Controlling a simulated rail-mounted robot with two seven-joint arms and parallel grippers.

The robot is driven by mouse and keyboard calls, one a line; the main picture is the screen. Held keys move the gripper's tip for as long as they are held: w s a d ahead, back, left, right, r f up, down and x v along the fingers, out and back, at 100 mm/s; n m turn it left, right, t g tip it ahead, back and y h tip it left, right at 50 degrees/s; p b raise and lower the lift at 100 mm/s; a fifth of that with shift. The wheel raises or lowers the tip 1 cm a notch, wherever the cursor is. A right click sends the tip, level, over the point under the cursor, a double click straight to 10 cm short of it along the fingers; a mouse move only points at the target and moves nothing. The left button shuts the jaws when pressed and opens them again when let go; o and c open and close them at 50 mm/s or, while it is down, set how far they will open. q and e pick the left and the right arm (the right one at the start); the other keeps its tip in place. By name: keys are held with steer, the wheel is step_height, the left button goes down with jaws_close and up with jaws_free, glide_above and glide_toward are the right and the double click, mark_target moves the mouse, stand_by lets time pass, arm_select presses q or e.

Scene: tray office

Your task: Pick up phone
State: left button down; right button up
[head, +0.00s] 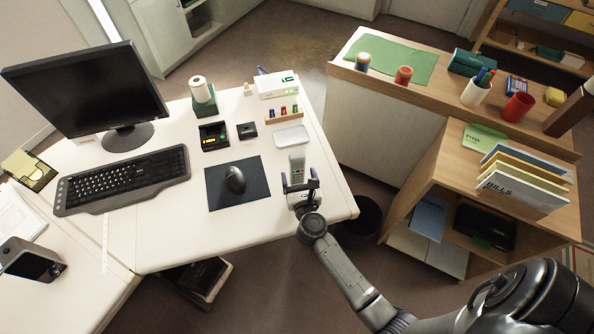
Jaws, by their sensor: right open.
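A grey cordless phone handset (297,166) with a keypad lies near the right edge of the white desk. My right gripper (299,178) reaches in from the lower right. Its jaws are open, with one finger on each side of the phone's near end as seen from here. The lower part of the phone is hidden by the gripper. I cannot tell whether the fingers touch it. My left gripper is not in view.
Left of the phone are a mouse (235,180) on a dark pad, a keyboard (123,180) and a monitor (88,92). Behind it are a pale tray (291,136) and a small wooden holder (283,115). A wooden shelf unit (455,165) stands right, across a gap.

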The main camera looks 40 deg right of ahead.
steer(key=shift+b+x, duration=0.3)
steer(key=shift+x, duration=2.35)
steer(key=shift+f, duration=0.1)
steer(key=shift+c, duration=0.3)
steer(key=c, duration=1)
